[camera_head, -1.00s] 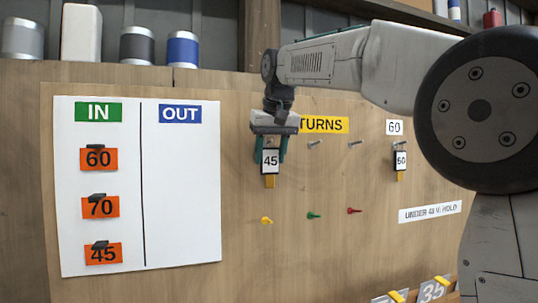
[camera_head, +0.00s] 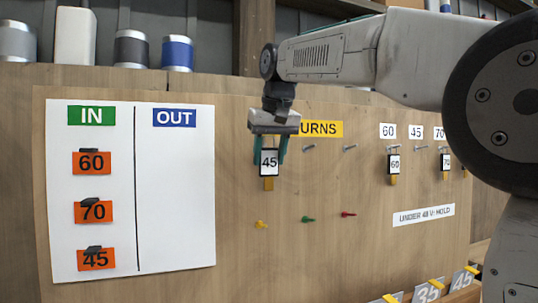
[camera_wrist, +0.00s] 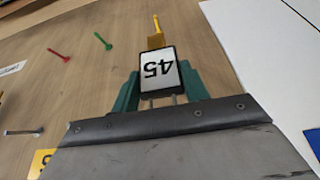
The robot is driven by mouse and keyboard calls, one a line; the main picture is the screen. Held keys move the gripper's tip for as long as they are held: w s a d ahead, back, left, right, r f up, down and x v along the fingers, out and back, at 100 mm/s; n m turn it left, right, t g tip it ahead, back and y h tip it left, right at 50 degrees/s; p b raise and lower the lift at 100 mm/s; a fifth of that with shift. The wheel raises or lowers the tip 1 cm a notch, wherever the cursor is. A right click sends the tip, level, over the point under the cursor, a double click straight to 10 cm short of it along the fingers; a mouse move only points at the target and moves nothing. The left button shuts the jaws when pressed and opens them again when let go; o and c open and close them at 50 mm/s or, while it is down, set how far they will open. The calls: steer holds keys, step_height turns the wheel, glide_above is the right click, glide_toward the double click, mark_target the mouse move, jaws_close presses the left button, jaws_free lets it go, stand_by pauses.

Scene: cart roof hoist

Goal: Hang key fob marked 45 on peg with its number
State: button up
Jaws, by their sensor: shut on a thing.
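My gripper (camera_head: 270,150) is shut on the key fob marked 45 (camera_head: 269,162), a white tag with a dark frame and a yellow end. The fob hangs upright between the green fingers, in front of the board. In the wrist view the fob (camera_wrist: 158,70) shows upside down between the fingertips. At right, labels 60 (camera_head: 387,130), 45 (camera_head: 416,132) and 70 (camera_head: 440,133) stand in a row. A fob marked 60 (camera_head: 394,163) hangs below label 60, and one marked 70 (camera_head: 446,162) below label 70.
Two bare metal pegs (camera_head: 309,148) (camera_head: 350,148) stick out near the yellow sign (camera_head: 322,129). Yellow (camera_head: 261,224), green (camera_head: 308,219) and red (camera_head: 348,214) pegs sit lower. A white IN/OUT sheet (camera_head: 175,200) with orange tags is at left. Numbered plates lie lower right.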

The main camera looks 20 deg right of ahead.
mark_target(278, 154)
steer(key=shift+s, duration=0.15)
steer(key=shift+s, duration=2.4)
